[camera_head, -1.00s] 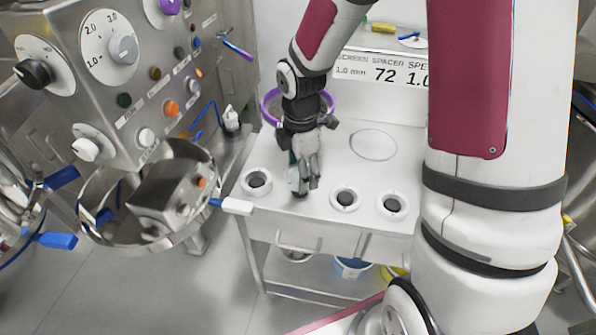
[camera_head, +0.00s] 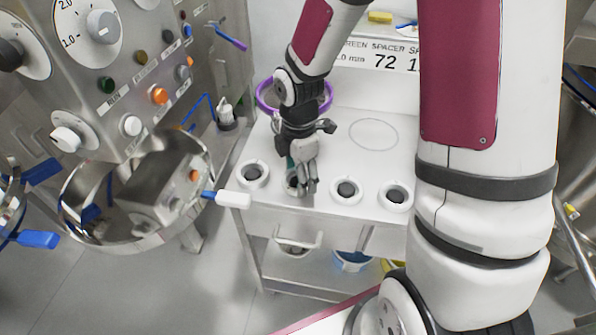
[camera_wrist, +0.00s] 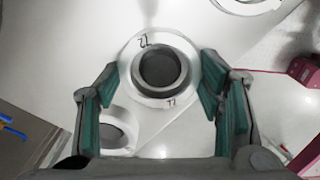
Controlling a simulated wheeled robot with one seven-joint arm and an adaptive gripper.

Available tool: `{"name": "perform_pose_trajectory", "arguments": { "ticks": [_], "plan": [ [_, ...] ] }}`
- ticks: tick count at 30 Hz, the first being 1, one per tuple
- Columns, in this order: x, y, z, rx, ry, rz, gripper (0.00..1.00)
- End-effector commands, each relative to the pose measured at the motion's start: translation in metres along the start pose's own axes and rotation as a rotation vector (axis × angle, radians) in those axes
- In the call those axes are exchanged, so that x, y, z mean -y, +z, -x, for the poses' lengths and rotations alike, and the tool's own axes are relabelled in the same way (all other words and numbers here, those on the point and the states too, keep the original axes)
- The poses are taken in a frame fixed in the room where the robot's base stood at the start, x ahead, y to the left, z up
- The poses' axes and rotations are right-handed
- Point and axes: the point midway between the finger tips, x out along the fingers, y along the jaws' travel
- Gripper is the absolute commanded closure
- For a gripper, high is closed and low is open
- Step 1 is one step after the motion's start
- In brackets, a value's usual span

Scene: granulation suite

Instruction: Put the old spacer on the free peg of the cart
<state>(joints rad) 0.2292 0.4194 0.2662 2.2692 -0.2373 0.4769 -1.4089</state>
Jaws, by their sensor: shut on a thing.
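My gripper (camera_head: 301,184) is over the cart top (camera_head: 330,150) at the second position from the left in the front row. Its green-padded fingers, in the wrist view (camera_wrist: 160,95), stand on either side of a white ring-shaped spacer (camera_wrist: 130,78) and are shut on it. The spacer has small dark marks, like "72", and a dark round centre that looks like a peg top. I cannot tell how far down it sits. Other white rings with dark centres stand at the left (camera_head: 244,180) and right (camera_head: 336,196) of my gripper, and at the far right (camera_head: 384,203).
A purple ring (camera_head: 262,104) lies at the back of the cart. A sign (camera_head: 385,58) there reads "72". A control panel (camera_head: 125,75) with knobs and a steel bowl (camera_head: 75,225) with a white-tipped blue handle (camera_head: 232,199) are at the left. An outlined circle on the cart is empty.

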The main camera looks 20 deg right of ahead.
Motion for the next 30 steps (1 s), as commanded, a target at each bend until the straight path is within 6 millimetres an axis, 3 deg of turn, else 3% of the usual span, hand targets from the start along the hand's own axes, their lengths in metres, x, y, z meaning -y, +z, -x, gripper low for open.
{"name": "perform_pose_trajectory", "arguments": {
  "ticks": [23, 24, 26, 30],
  "plan": [
    [0.0, 0.0001, 0.0001, 0.0, 0.0, 0.001, 0.7],
    [0.0, 0.0001, 0.0001, 0.0, 0.0, 0.001, 0.3],
    [0.0, 0.0001, 0.0001, 0.0, 0.0, 0.001, 0.16],
    [0.0001, 0.0001, 0.0001, 0.0, 0.0, 0.001, 0.15]
  ]
}}
